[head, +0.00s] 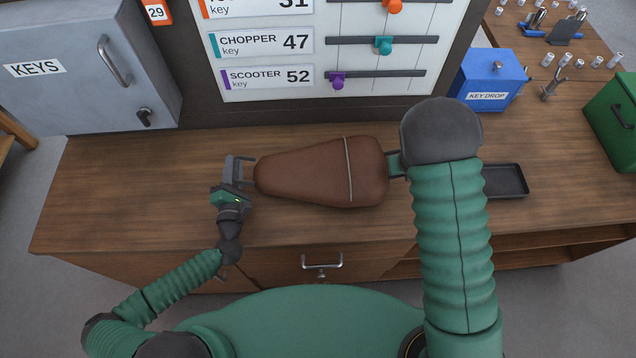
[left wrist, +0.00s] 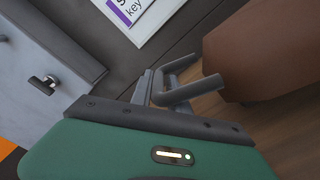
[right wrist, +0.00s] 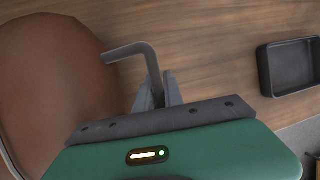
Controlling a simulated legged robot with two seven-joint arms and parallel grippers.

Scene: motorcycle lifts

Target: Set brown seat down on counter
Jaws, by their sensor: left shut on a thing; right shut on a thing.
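The brown seat (head: 310,175) lies level over the wooden counter (head: 120,200), its narrow end to the left; I cannot tell whether it touches the wood. My left gripper (head: 240,172) is at the narrow end, shut on a grey bar of the seat. The left wrist view shows the fingers (left wrist: 155,90) at that bar beside the brown seat (left wrist: 265,50). My right gripper (right wrist: 158,95) is shut on a bent grey bar at the seat's wide end (right wrist: 55,80). In the head view my right arm hides most of this gripper.
A black tray (head: 507,181) lies on the counter to the right of my right arm. A grey key cabinet (head: 85,65) stands back left, a blue key drop box (head: 490,80) back right. A key board (head: 330,45) rises behind. Counter left of the seat is clear.

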